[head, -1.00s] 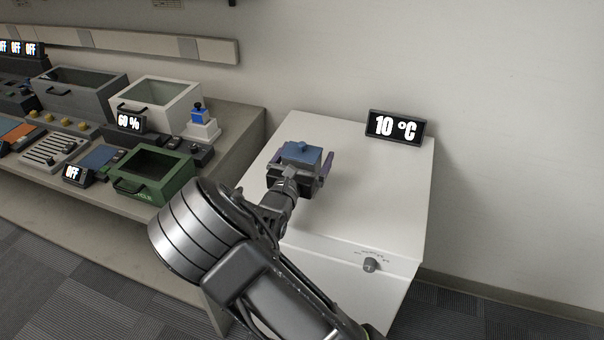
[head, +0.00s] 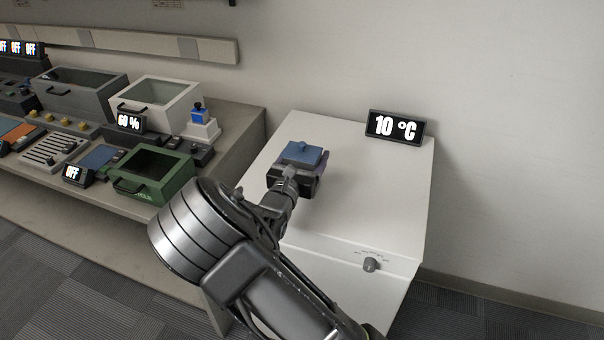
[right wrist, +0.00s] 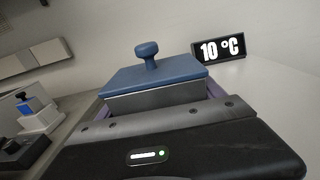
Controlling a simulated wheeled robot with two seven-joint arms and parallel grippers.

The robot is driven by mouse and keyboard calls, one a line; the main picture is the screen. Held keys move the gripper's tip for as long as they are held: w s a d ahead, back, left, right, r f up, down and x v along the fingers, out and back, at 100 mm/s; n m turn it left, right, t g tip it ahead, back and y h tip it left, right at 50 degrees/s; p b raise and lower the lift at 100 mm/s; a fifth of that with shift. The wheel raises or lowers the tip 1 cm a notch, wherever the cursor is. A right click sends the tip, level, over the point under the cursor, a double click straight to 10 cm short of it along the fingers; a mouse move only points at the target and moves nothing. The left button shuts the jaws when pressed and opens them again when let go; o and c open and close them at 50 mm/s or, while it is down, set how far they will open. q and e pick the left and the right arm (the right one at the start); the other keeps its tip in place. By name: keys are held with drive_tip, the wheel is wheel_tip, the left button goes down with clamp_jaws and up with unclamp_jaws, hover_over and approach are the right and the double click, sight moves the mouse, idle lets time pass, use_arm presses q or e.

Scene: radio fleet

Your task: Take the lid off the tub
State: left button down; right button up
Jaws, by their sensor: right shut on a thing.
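The tub (right wrist: 155,97) has a grey body, with a flat blue lid (right wrist: 155,72) and its round knob on top. It stands on the white cabinet top; in the head view the lid (head: 303,154) shows just beyond my right gripper (head: 302,167). The lid sits level on the tub. My right gripper is shut on the tub, its purple fingers at the two sides of the grey body, below the lid. The gripper's dark housing hides the lower front of the tub. My left gripper is not in view.
The white cabinet (head: 385,190) has a 10 °C display (head: 395,127) at the back and a knob (head: 371,264) on its front. Its top is clear right of the tub. A grey bench at left holds a green bin (head: 165,190), a white bin (head: 160,95) and a blue-topped switch (head: 200,122).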

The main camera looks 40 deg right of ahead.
drive_tip(key=shift+c, duration=0.7)
drive_tip(key=shift+r, duration=0.1)
wheel_tip(320, 180, up, 10)
drive_tip(key=shift+f+p, duration=0.1)
drive_tip(key=shift+p, duration=0.4)
drive_tip(key=o, duration=0.9)
drive_tip(key=c, duration=1.4)
drive_tip(key=shift+c, duration=0.2)
